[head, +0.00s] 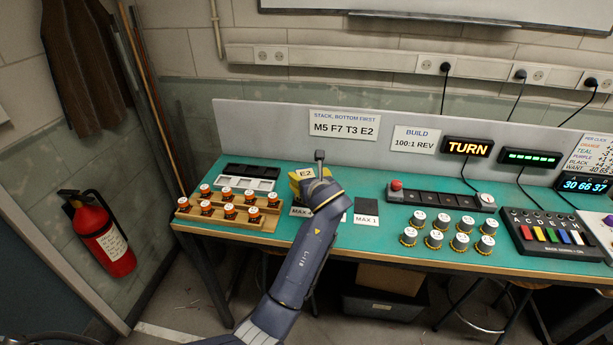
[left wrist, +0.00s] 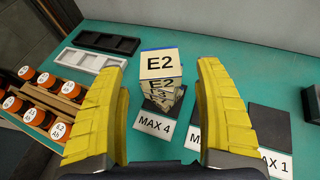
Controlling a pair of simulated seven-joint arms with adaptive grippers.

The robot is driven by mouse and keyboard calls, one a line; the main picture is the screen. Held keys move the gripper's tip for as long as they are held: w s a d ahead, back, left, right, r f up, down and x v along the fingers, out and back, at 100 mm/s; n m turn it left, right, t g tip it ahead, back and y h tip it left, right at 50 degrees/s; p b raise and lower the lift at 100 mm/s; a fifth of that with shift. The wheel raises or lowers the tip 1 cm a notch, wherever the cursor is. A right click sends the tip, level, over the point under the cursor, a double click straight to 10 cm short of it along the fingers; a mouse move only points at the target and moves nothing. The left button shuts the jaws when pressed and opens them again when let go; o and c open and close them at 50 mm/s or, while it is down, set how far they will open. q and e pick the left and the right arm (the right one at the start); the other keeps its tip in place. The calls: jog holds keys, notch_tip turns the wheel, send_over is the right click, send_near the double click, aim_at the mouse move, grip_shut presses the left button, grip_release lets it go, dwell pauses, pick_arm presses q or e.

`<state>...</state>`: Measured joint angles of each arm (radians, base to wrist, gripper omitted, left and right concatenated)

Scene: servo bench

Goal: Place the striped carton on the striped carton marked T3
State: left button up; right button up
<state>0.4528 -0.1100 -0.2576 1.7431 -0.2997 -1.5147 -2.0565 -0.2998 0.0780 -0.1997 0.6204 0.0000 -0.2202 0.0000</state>
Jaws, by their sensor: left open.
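The carton marked E2 (head: 305,173) stands at the top of a stack near the back middle of the bench. In the left wrist view the E2 carton (left wrist: 160,62) shows its label on top and front, with blue and dark edges. Below it, a carton with a partly legible label, seemingly T3 (left wrist: 162,95), and lower cartons show as a narrow column on the MAX 4 pad. My left gripper (left wrist: 162,72) is open, its yellow fingers apart on either side of the stack in the picture, with no contact visible. My right gripper is not in view.
A wooden rack of orange-capped pots (head: 229,211) and black and white trays (head: 247,184) stand left of the stack. A dark MAX 1 pad (head: 367,205) lies empty to its right.

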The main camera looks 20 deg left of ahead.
pick_arm(q)
jog(key=shift+v, duration=1.8)
